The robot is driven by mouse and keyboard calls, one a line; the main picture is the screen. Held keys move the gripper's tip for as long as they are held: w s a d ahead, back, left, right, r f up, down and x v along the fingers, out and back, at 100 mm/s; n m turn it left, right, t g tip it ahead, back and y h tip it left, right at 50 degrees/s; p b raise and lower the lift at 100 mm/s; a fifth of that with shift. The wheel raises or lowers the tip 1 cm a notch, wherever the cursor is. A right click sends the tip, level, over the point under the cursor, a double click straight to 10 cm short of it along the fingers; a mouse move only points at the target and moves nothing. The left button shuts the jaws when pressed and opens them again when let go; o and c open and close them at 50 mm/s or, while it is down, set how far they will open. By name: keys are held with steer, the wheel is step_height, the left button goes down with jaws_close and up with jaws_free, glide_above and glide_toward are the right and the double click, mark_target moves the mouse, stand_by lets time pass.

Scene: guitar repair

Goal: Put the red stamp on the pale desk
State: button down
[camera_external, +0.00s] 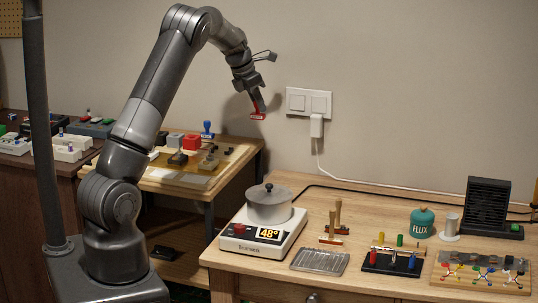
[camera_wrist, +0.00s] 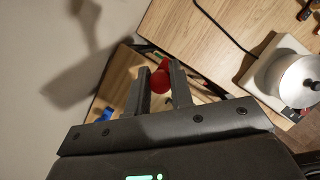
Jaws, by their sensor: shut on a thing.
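The red stamp (camera_external: 257,116) hangs in the air from my gripper (camera_external: 258,101), above and to the right of the middle table. In the wrist view its round red part (camera_wrist: 161,76) sits between the two fingers of my gripper (camera_wrist: 160,82). My gripper is shut on it. The pale wooden desk (camera_external: 345,193) stands at the right, lower than the stamp. Its top also shows in the wrist view (camera_wrist: 195,28). The stamp is apart from every surface.
The desk bears a hot plate (camera_external: 262,240) with a lidded pot (camera_external: 270,206), brushes, a metal tray (camera_external: 320,262), racks and a flux can (camera_external: 422,222). Bare wood shows behind the brushes. The middle table (camera_external: 176,186) holds a blue stamp (camera_external: 207,130) and a red block (camera_external: 192,142).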

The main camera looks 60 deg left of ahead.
steer(key=w+d+f, duration=0.5)
steer(key=w+d, duration=0.1)
steer(key=d, duration=0.3)
steer(key=w+d+f, duration=0.4)
steer(key=w+d, duration=0.1)
steer(key=d, duration=0.4)
steer(key=a+f, duration=0.2)
steer(key=a, duration=0.1)
steer(key=a+f, duration=0.3)
steer(key=a, duration=0.1)
steer(key=w+a+f, duration=0.1)
steer(key=a+f, duration=0.1)
steer(key=a, duration=0.2)
steer(key=shift+a+f, duration=0.15)
steer(key=shift+a, duration=0.05)
steer(key=shift+f, duration=2)
steer(key=shift+f, duration=0.1)
steer(key=c, duration=1.3)
jaws_free()
